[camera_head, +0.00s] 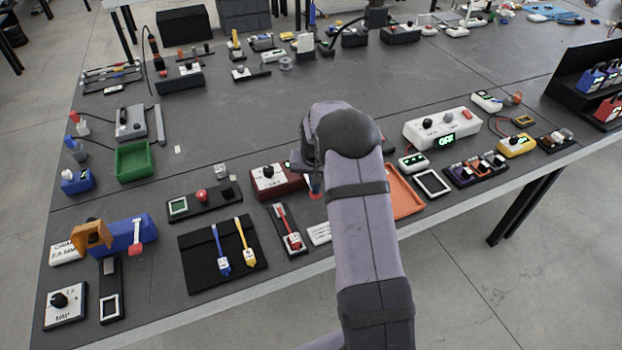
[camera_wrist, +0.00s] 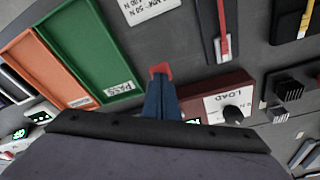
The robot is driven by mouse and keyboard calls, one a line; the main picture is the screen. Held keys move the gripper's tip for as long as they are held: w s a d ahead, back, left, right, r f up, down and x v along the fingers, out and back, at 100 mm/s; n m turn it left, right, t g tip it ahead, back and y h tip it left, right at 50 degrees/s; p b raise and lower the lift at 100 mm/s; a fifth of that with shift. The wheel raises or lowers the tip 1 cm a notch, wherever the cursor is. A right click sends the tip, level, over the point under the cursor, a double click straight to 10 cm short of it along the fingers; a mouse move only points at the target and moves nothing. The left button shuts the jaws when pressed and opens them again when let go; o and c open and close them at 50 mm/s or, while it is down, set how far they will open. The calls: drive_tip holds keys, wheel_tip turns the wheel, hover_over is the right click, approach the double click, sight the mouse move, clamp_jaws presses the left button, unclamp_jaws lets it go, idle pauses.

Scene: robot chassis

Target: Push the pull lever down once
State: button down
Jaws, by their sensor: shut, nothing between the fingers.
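A red lever (camera_head: 281,217) lies along a narrow black base left of my arm in the head view. A red and white piece is at its near end. It looks like the pull lever, though no label confirms it. In the wrist view part of the red lever (camera_wrist: 222,25) shows at the top, cut off by the frame. My gripper (camera_wrist: 161,70) has blue fingers with red tips, shut and empty. In the head view my gripper (camera_head: 315,192) is partly hidden by my arm, right of the lever. The fingertips are apart from the lever.
A dark red LOAD box (camera_wrist: 213,84) with a black knob is close beside my fingers. A green PASS tray (camera_wrist: 82,52) and an orange tray (camera_wrist: 33,67) lie on the other side. A white label (camera_wrist: 152,9) lies near the lever. Black mat (camera_head: 195,262) with two tools is left of it.

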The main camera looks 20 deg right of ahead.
drive_tip(key=shift+r, duration=0.25)
drive_tip(key=shift+r+p, duration=1.7)
drive_tip(key=shift+r, duration=0.4)
drive_tip(key=shift+s+a+r, duration=0.2)
drive_tip(key=s+a+r+n+g, duration=0.15)
drive_tip(key=s+a, duration=0.35)
drive_tip(key=s, duration=0.5)
drive_tip(key=s+a+r+n+y, duration=0.1)
drive_tip(key=s+a+r+n, duration=0.25)
drive_tip(key=s, duration=0.65)
drive_tip(key=s+a+r+n+g, duration=0.1)
drive_tip(key=s+a+r, duration=0.1)
drive_tip(key=s+a, duration=0.6)
wheel_tip(320, 180, down, 22)
drive_tip(key=s+d+b, duration=0.1)
drive_tip(key=d+b, duration=0.1)
drive_tip(key=b, duration=2)
drive_tip(key=shift+s+d, duration=0.25)
drive_tip(key=shift+s, duration=0.15)
